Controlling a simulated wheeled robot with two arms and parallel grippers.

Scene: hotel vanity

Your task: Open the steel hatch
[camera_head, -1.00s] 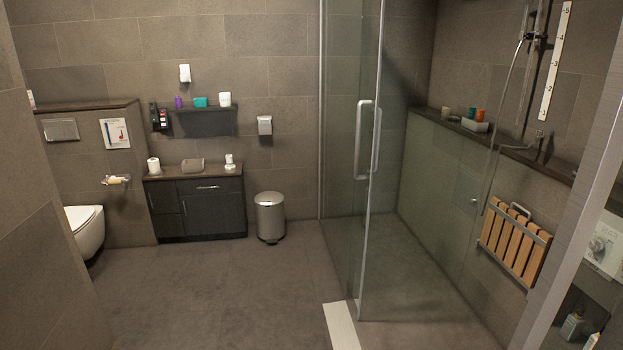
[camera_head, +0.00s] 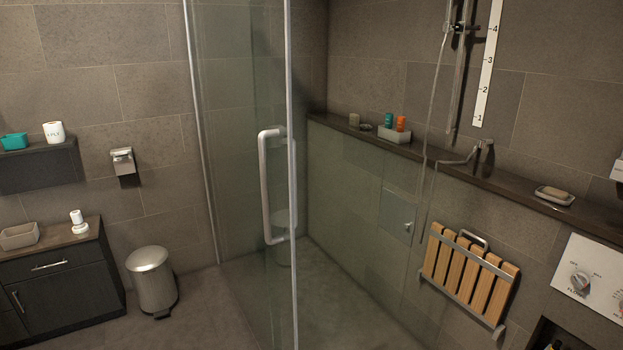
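The steel hatch (camera_head: 396,214) is a small square panel set in the low tiled wall of the shower, below the dark ledge. A small round knob or lock shows near its right edge. It looks shut and flush with the wall. A thin hose hangs just to its right. Neither of my grippers is in view.
A glass shower door (camera_head: 245,150) with a long handle (camera_head: 268,185) stands left of the hatch. A folded wooden seat (camera_head: 468,275) is on the wall to the right. A steel bin (camera_head: 152,280) and dark cabinet (camera_head: 65,280) stand left. The shower floor looks clear.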

